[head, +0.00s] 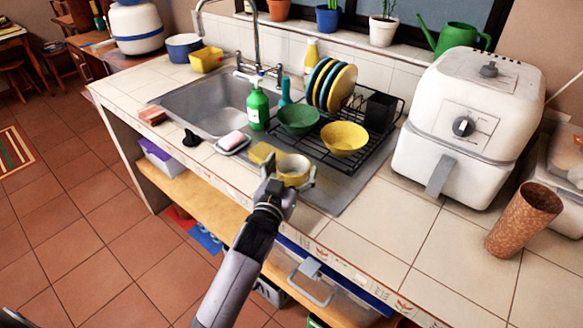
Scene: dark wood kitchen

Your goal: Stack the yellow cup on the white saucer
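A yellow cup (293,168) with a pale inside stands upright near the front edge of the counter, just in front of the dish rack. My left gripper (292,174) reaches in from below with its fingers spread on either side of the cup. I cannot tell whether both fingers touch it. I cannot make out a plain white saucer. A small white dish (243,147) with a pink soap bar on it lies left of the cup. My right gripper is not in view.
A yellow sponge (262,152) lies beside the cup. Behind it, the rack (377,150) holds a green bowl (299,119), a yellow bowl (344,138) and plates. A green bottle (258,110) stands by the sink. A white air fryer (468,128) stands right.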

